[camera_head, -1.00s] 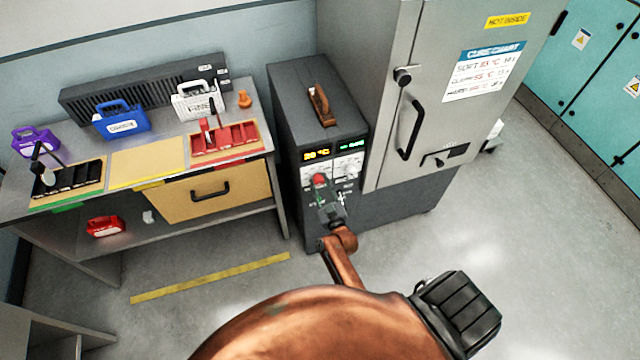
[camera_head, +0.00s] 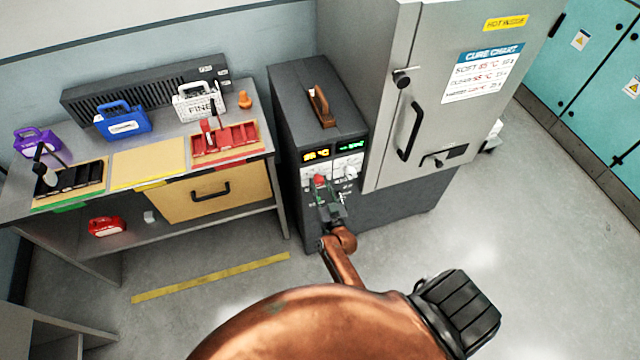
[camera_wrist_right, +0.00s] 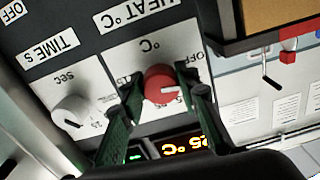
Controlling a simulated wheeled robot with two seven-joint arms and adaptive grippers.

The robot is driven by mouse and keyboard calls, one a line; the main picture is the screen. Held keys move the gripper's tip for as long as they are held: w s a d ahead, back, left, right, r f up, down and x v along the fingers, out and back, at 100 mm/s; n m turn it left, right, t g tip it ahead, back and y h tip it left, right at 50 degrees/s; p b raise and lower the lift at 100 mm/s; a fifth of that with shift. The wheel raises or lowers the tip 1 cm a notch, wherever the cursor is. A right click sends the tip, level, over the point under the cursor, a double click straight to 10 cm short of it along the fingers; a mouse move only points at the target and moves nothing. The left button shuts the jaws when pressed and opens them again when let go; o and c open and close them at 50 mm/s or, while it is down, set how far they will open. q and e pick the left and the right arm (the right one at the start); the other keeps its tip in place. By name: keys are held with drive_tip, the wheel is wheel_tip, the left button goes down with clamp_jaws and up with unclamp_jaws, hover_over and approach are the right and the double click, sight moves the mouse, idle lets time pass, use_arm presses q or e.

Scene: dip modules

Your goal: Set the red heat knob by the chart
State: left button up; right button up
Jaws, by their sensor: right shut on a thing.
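The red heat knob (camera_head: 319,180) is on the front panel of the dark control box (camera_head: 318,98). In the right wrist view the knob (camera_wrist_right: 160,84) sits on the white HEAT °C dial plate, between the green fingers of my right gripper (camera_wrist_right: 162,104). My right gripper (camera_head: 330,208) is shut on it, and the fingers partly cover the dial. The cure chart (camera_head: 482,72) is on the grey oven door, with several temperature rows in small, blurred print. My left gripper is not in view.
The white time knob (camera_wrist_right: 71,112) is beside the heat dial, close to the gripper. The oven door handle (camera_head: 411,131) stands out at the right. A workbench (camera_head: 279,190) with cases and trays is at the left. The floor in front is clear.

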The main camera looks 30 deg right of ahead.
drive_tip(key=m, duration=0.3)
drive_tip(key=m+p, duration=0.1)
drive_tip(key=m, duration=0.2)
drive_tip(key=shift+a+m, duration=0.2)
drive_tip(key=shift+m, duration=0.1)
drive_tip(key=m, duration=0.5)
drive_tip(key=shift+r, duration=0.1)
drive_tip(key=shift+w, duration=0.1)
drive_tip(key=o, duration=1.2)
drive_tip(key=shift+m, duration=0.3)
drive_tip(key=shift+c, duration=0.2)
drive_tip(key=v, duration=1.2)
